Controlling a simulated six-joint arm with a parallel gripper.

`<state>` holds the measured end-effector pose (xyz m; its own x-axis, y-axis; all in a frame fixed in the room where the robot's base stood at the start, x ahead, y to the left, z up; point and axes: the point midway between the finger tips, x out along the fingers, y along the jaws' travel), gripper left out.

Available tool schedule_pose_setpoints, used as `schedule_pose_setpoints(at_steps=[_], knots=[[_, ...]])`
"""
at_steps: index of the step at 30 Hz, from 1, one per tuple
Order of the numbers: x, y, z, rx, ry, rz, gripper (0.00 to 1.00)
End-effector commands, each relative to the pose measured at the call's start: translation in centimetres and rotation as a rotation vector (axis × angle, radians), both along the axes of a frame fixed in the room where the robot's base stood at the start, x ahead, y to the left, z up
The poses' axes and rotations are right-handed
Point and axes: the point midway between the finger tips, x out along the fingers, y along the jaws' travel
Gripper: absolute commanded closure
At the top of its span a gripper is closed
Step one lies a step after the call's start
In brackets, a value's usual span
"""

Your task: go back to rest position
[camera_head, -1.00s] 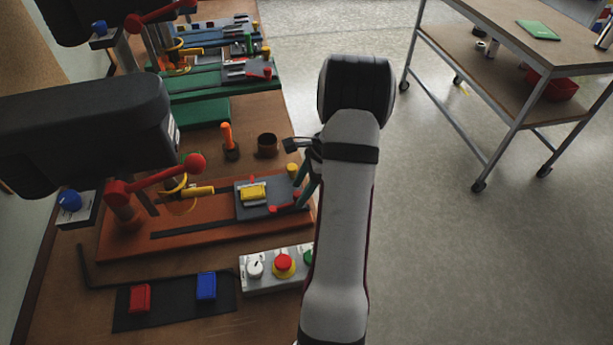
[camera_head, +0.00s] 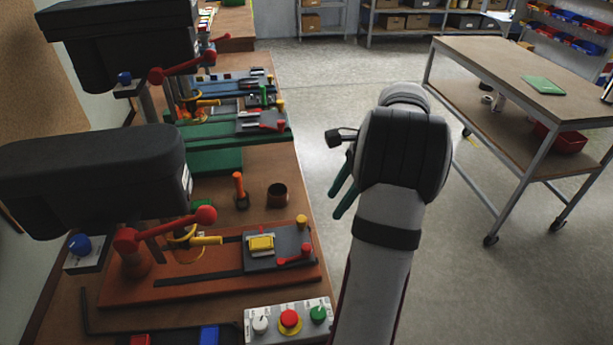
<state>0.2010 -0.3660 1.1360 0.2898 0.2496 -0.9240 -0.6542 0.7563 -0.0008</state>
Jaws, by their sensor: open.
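My gripper (camera_head: 340,198) is at the middle of the view, to the right of the workbench edge and above the floor. Its two green fingers point down and to the left and stand apart, with nothing between them. My arm rises from the bottom of the view and partly hides the gripper's mount. A yellow block (camera_head: 261,243) sits in the grey vise (camera_head: 278,262) on the orange machine base (camera_head: 130,290), to the left of the gripper and apart from it.
A control box (camera_head: 290,322) with white, red and green controls stands at the bench's front. Red (camera_head: 140,340) and blue (camera_head: 209,335) blocks show at the bottom edge. A wheeled cart (camera_head: 480,80) stands at the right. The floor between is clear.

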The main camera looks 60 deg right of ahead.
Motion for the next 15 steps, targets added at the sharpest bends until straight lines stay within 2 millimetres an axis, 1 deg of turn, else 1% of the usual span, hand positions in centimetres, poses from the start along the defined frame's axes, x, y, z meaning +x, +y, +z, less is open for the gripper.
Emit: schedule_pose_setpoints(at_steps=[2, 4, 5, 7, 8, 9, 11, 12, 13, 14, 15], knots=[[0.0, 0.0, 0.0, 0.000, 0.000, 0.000, 0.38], [0.6, 0.7, 0.3, -0.007, 0.000, 0.028, 0.38], [1.2, 1.6, 0.6, -0.012, -0.001, 0.061, 0.38], [3.4, 5.5, 1.9, -0.041, -0.005, 0.207, 0.38], [4.4, 8.0, 2.6, -0.059, -0.007, 0.295, 0.38], [5.6, 11.9, 3.4, -0.086, -0.013, 0.438, 0.38], [6.2, 18.3, 4.4, -0.130, -0.027, 0.670, 0.38], [5.9, 22.1, 4.8, -0.156, -0.039, 0.816, 0.38], [5.4, 24.8, 4.9, -0.175, -0.049, 0.925, 0.38], [4.6, 27.4, 5.0, -0.196, -0.060, 1.038, 0.38], [3.1, 30.8, 4.8, -0.223, -0.079, 1.193, 0.38]])
